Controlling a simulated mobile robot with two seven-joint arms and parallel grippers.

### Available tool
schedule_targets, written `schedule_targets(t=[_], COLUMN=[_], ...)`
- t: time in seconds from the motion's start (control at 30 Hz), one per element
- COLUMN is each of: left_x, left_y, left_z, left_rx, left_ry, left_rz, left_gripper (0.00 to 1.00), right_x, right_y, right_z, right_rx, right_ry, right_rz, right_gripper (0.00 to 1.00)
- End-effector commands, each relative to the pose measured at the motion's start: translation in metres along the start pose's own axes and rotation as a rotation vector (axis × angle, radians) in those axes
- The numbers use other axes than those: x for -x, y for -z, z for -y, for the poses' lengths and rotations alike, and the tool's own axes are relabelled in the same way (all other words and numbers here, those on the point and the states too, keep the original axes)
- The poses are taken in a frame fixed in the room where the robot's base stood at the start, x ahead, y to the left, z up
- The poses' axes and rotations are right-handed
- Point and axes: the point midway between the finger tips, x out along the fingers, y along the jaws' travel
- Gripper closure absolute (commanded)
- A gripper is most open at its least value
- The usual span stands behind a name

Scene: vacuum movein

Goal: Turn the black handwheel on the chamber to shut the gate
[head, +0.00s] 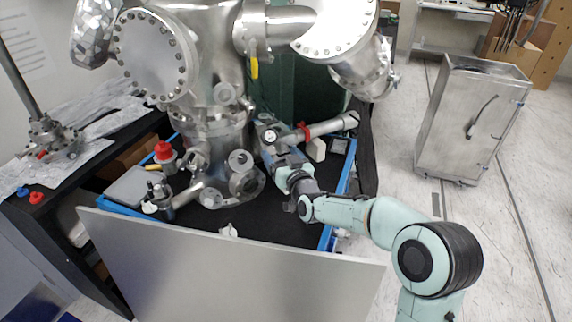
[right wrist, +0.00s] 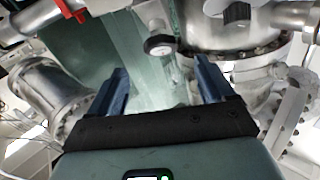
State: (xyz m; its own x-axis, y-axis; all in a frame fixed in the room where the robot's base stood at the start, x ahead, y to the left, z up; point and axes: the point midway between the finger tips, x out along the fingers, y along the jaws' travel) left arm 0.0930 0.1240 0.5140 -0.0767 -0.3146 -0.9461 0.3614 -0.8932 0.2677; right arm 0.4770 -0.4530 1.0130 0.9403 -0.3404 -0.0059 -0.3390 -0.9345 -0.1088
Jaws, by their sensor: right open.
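The steel chamber (head: 210,75) stands on a black surface with a blue edge. My right gripper (head: 268,134) reaches in from the lower right, pointing up-left at the chamber's right side. In the right wrist view its two blue fingers (right wrist: 160,82) are spread apart with nothing between them. I cannot clearly make out the black handwheel; a dark rounded part (right wrist: 238,15) shows on the chamber at upper right. My left gripper is out of view.
A grey panel (head: 230,270) stands along the front. A steel pipe with a red clamp (head: 303,132) sticks out beside my right gripper. A red-capped part (head: 163,150) stands left of the chamber. A metal cabinet (head: 465,120) stands at right, with open floor around it.

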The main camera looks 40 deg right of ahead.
Motion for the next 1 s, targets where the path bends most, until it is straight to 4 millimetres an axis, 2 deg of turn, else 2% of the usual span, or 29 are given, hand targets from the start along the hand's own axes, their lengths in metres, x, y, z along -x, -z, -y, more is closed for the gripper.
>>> schedule_targets(t=[0.1,0.3,0.9,1.0], left_x=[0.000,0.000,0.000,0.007], left_y=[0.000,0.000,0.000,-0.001], left_z=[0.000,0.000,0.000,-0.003], left_rx=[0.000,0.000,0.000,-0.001], left_ry=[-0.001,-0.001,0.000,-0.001], left_rz=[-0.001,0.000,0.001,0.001], left_gripper=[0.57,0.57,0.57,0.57], right_x=[0.018,0.033,0.035,0.034], right_y=[0.000,0.000,0.000,0.009], right_z=[0.001,0.000,0.000,0.001], right_rx=[0.004,0.000,-0.001,-0.002], right_ry=[0.000,0.000,0.001,0.001], right_rz=[0.001,0.001,0.000,-0.002], right_gripper=[0.18,0.18,0.18,0.18])
